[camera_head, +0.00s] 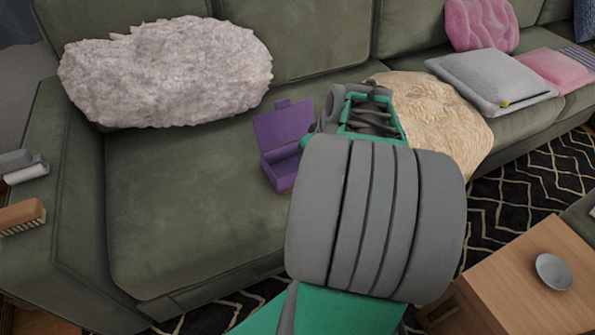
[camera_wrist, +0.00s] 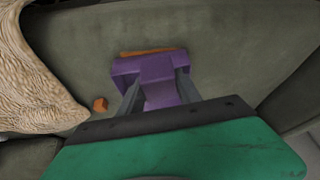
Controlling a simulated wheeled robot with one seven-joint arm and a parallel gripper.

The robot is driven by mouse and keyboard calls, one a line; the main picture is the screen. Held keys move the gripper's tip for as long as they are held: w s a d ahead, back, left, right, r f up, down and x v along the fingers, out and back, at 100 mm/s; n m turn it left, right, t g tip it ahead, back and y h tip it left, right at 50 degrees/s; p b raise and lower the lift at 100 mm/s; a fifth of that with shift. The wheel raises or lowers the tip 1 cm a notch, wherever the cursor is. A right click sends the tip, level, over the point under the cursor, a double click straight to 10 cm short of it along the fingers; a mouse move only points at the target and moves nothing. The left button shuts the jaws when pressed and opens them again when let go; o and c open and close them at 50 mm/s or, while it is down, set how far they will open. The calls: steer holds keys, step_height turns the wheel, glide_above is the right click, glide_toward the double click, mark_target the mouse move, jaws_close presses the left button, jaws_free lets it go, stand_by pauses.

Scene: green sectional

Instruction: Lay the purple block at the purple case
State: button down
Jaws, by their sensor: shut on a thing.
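The purple case (camera_head: 282,168) stands open on the green sofa seat in the head view, its lid (camera_head: 283,126) tilted up at the back. In the wrist view my gripper (camera_wrist: 158,92) is shut on a purple piece, which appears to be the purple block (camera_wrist: 160,94). A wider purple shape, apparently the case (camera_wrist: 122,68), shows just beyond it. The two purples overlap, so I cannot tell whether they touch. In the head view my arm hides the fingertips and the block, just right of the case.
A beige cushion (camera_head: 435,115) lies right of the case, a grey fluffy one (camera_head: 165,72) at the back left. In the wrist view, a small orange cube (camera_wrist: 100,104) lies near the cushion and an orange-brown strip (camera_wrist: 150,52) beyond the case. Seat left of the case is clear.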

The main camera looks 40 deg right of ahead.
steer(key=shift+s+a+f+m, duration=0.1)
steer(key=shift+s+a+m, duration=0.2)
steer(key=shift+m, duration=0.1)
steer(key=shift+m+h, duration=0.3)
steer(key=w+d+f+b, duration=0.2)
steer(key=w+f, duration=0.1)
steer(key=w+d+f+b, duration=0.1)
steer(key=w+d+f, duration=0.2)
steer(key=w, duration=0.1)
steer(key=w+d+f+b, duration=0.2)
steer(key=w+f, duration=0.1)
steer(key=w, duration=0.1)
steer(key=shift+w+d+f+b, duration=0.15)
steer(key=shift+f+b, duration=0.15)
steer(key=shift+b, duration=0.05)
steer(key=shift+s+b+x, duration=0.2)
steer(key=shift+b+x, duration=0.1)
steer(key=shift+x, duration=0.55)
steer(key=shift+s+b+x, duration=0.2)
steer(key=shift+b+x, duration=0.1)
steer(key=shift+x, duration=0.55)
steer(key=shift+f, duration=0.2)
steer(key=shift+f, duration=0.15)
steer(key=c, duration=0.8)
jaws_free()
steer(key=shift+c, duration=0.2)
